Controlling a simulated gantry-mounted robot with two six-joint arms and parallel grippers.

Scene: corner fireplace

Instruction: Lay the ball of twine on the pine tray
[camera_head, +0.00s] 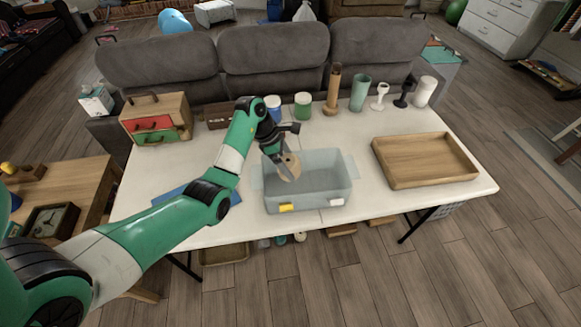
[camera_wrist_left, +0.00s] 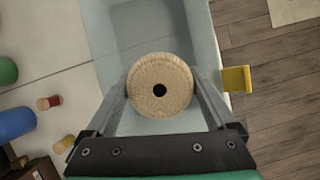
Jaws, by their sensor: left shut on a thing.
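The ball of twine (camera_head: 289,167) is tan and round with a dark hole in its middle, as the left wrist view (camera_wrist_left: 160,72) shows. My left gripper (camera_head: 287,170) is shut on it, one finger on each side. In the head view it holds the twine over the translucent grey-blue bin (camera_head: 310,197); whether the twine touches the bin is hard to tell. The pine tray (camera_head: 425,180) is a shallow wooden tray at the right of the white table, and it looks empty. My right gripper does not show.
The white table (camera_head: 200,232) has a row of bottles, candle holders and a green cylinder (camera_head: 358,93) along its back. A wooden case with red and green drawers (camera_head: 155,120) stands at back left. Bare tabletop lies between the bin and the tray.

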